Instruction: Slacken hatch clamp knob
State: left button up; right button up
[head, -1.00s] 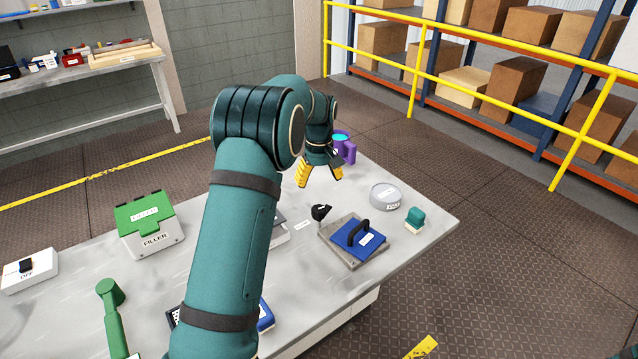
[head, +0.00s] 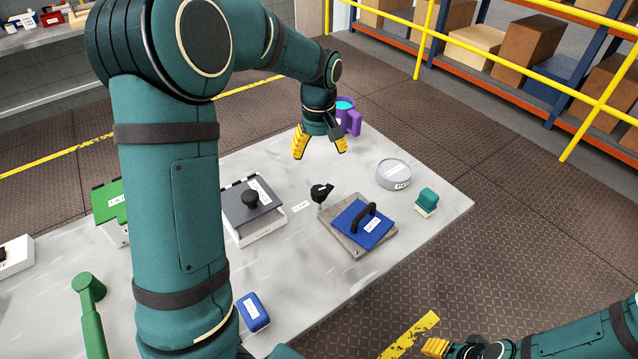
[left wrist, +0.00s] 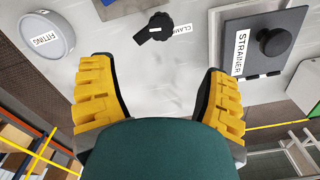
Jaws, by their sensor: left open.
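The clamp knob (head: 321,193) is small and black and sits upright on the table, with a small white label beside it. It also shows in the left wrist view (left wrist: 157,27), at the top, beside a label reading CLAMP. A blue hatch (head: 350,236) with a black handle lies on a grey plate right of the knob. My left gripper (head: 320,153) is open and empty, pointing down above the table, behind the knob and apart from it. In the left wrist view its yellow fingers (left wrist: 157,75) are spread wide. My right gripper (head: 436,347) is only partly visible at the bottom right.
A strainer box (head: 252,239) with a black knob stands left of the clamp knob. A grey round fitting (head: 393,172), a teal-topped block (head: 427,199) and a purple mug (head: 350,122) stand around. A blue block (head: 252,311) lies in front.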

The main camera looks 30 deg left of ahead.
aim_at(319, 189)
pick_arm(q)
notch_tip(319, 189, down, 14)
jog(key=shift+s+r+b, duration=0.1)
jog(key=shift+r+b, duration=0.1)
jog(key=shift+b, duration=1.05)
jog(key=shift+c, duration=0.2)
